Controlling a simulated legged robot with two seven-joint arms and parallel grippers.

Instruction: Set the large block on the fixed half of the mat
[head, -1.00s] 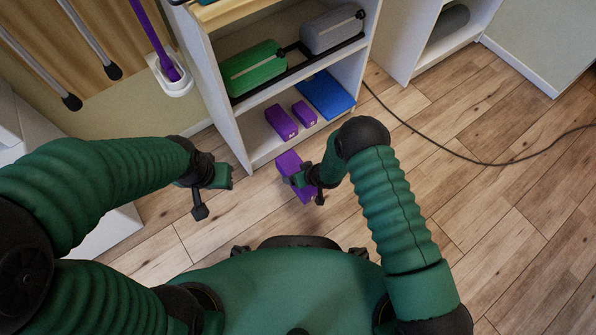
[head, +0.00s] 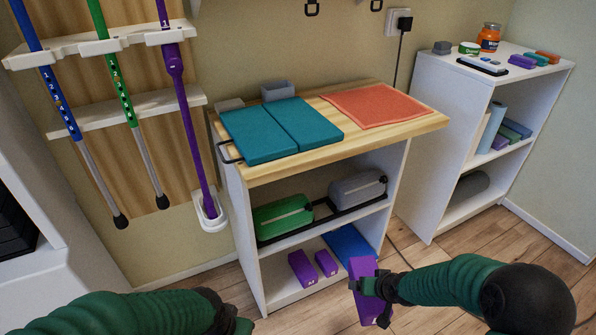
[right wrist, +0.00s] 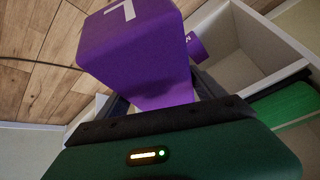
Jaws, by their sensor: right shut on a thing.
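My right gripper (head: 376,286) is shut on a large purple block (head: 364,268). The block is held upright, in front of the cabinet's right side and below the tabletop level. In the right wrist view the purple block (right wrist: 132,42) fills the top middle, with a white letter on its end, apparently an upside-down L. The teal mat (head: 268,136) lies on the wooden tabletop in two side-by-side halves with a seam between; which half is fixed I cannot tell. A dark handle sticks out at its left edge. My left gripper (head: 232,322) is low at the bottom edge, partly cut off.
Two smaller purple blocks (head: 302,268) and a blue slab (head: 348,246) lie on the cabinet's bottom shelf. Poles hang left.

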